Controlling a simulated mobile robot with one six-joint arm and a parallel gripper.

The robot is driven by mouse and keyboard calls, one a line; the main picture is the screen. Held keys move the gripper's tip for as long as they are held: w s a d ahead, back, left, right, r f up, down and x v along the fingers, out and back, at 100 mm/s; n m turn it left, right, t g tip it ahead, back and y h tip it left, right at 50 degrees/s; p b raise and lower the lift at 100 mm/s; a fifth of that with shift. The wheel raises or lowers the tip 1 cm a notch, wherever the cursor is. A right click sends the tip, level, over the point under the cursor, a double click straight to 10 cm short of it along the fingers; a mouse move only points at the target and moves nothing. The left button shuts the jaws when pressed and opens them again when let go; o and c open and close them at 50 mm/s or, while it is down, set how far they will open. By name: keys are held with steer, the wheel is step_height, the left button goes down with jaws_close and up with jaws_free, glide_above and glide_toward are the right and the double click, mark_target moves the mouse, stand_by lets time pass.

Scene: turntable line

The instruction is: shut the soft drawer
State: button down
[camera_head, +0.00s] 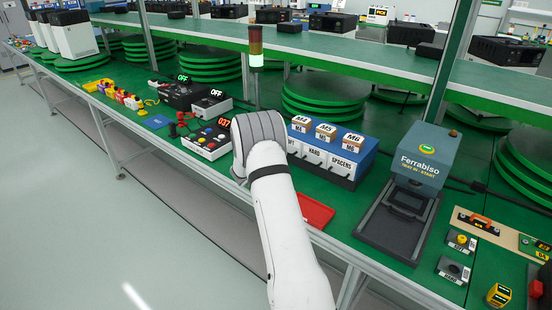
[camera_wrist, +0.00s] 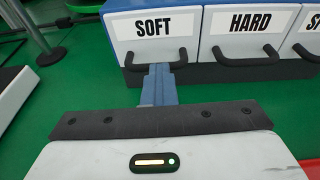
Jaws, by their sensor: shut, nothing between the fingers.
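The soft drawer (camera_wrist: 153,29) has a white front labelled SOFT and a dark bar handle (camera_wrist: 186,62). It sits at the left end of a blue drawer unit (camera_head: 350,141). Its front looks about level with the hard drawer (camera_wrist: 250,22) beside it; I cannot tell whether a small gap is left. My gripper (camera_wrist: 160,70) is shut and empty, its blue-grey fingers pointing at the soft drawer's handle, with the tips at or just under it. Contact is unclear. In the head view my arm hides the gripper and most of the soft drawer's front.
A red tray (camera_head: 316,211) lies in front of the unit at the table edge. A control box with buttons (camera_head: 208,139) stands left of my wrist. A grey test station (camera_head: 408,195) stands to the right. Small bins with labels sit on top of the unit.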

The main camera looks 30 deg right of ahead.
steer(key=shift+w+r, duration=0.1)
steer(key=shift+r, duration=0.2)
steer(key=f+b+v, duration=0.1)
steer(key=v, duration=1.3)
steer(key=s+a+r+m+g+y+p, duration=0.1)
steer(key=s+a+r+m+g+y, duration=0.15)
steer(key=s+r+m, duration=0.5)
steer(key=s+a+r+m+g+y+p, duration=0.1)
steer(key=s+r+m+g+y, duration=0.2)
steer(key=s, duration=0.8)
steer(key=s+a+r+m+t+y+p, duration=0.1)
steer(key=s+a+m+y, duration=0.3)
steer(key=s, duration=0.5)
steer(key=s+a+r+m+t+y+p, duration=0.1)
steer(key=s+a+r+m+y, duration=0.2)
steer(key=s+a+m, duration=0.5)
steer(key=s+a+y, duration=0.1)
steer(key=a, duration=0.2)
steer(key=shift+a+r+y, duration=0.2)
steer(key=shift+r+y, duration=0.1)
steer(key=shift+y, duration=0.05)
steer(key=shift+d, duration=0.1)
